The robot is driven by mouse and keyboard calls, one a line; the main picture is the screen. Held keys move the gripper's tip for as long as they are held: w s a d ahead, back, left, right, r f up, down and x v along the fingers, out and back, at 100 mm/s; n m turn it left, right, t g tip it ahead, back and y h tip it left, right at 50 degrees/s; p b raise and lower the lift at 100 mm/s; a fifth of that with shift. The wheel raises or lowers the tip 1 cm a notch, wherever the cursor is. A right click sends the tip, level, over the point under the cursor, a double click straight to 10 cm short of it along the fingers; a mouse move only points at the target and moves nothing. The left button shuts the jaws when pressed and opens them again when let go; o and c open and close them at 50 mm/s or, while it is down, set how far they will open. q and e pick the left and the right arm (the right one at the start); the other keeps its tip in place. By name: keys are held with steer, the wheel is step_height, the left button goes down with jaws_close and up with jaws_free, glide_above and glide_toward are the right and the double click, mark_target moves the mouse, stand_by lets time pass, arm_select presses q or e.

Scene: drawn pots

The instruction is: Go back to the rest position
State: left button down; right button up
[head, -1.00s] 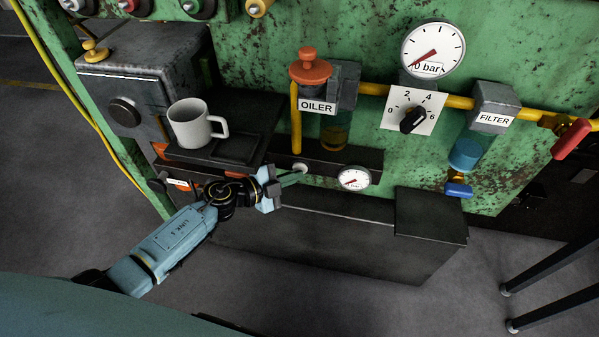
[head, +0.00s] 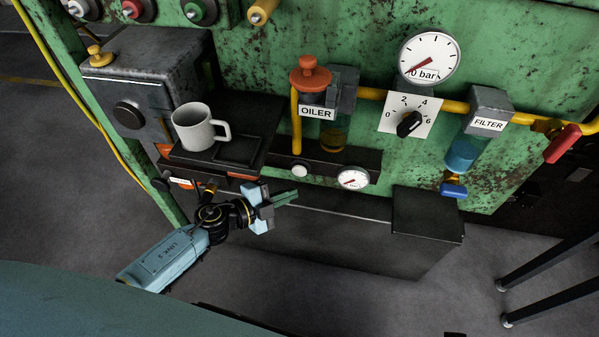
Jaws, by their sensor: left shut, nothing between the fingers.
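My left gripper (head: 290,197) is in the lower left middle of the head view, at the end of my blue arm. Its fingers are together with nothing between them. It points right, in front of the dark ledge and below the white round button (head: 299,170), apart from it as far as I can see. My right gripper is not in view.
A grey mug (head: 196,128) stands upright on a dark shelf left of centre. The green panel carries an oiler (head: 317,112), a filter (head: 488,123), a knob (head: 410,123), gauges (head: 430,58) and a yellow pipe. A dark box (head: 427,216) juts out at right. Open floor lies in front.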

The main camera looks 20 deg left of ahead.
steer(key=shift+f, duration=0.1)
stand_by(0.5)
